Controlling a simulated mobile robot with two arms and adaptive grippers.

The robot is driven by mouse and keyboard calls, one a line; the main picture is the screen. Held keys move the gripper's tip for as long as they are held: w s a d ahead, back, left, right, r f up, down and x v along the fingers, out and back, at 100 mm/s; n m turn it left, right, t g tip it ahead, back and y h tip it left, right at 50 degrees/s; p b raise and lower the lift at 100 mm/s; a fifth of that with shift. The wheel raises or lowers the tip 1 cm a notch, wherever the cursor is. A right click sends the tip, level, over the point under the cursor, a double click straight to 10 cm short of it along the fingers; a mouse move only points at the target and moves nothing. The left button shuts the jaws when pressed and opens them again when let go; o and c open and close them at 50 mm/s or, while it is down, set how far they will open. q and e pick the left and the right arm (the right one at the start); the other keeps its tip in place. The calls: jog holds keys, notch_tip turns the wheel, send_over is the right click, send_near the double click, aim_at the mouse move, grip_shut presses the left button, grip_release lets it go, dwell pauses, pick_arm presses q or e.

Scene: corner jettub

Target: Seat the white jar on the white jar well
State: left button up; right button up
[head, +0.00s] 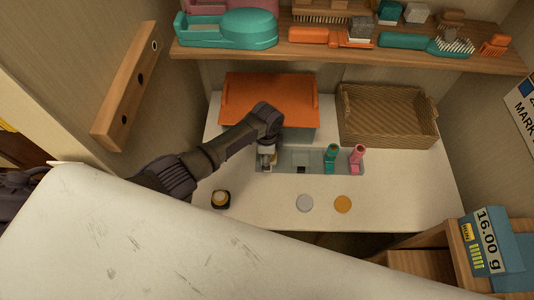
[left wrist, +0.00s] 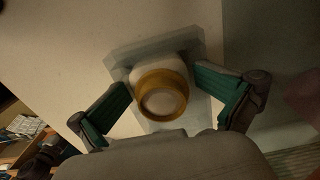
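The white jar (left wrist: 158,67) has a gold-brown ring around its top and shows between the green fingers of my left gripper (left wrist: 162,76) in the left wrist view. In the head view, my left gripper (head: 267,163) points down at the left end of the grey tray (head: 286,166). The white jar (head: 266,150) is mostly hidden there. My right gripper is out of view.
A teal bottle (head: 331,157) and a pink bottle (head: 356,157) stand in the tray. A white disc (head: 304,203), a gold disc (head: 343,204) and a black-based item (head: 220,200) lie in front. An orange bin (head: 288,92) and wicker basket (head: 385,115) stand behind.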

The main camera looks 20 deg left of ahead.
pick_arm(q)
jog(key=shift+s+r, duration=0.1)
jog(key=shift+r, duration=4.2)
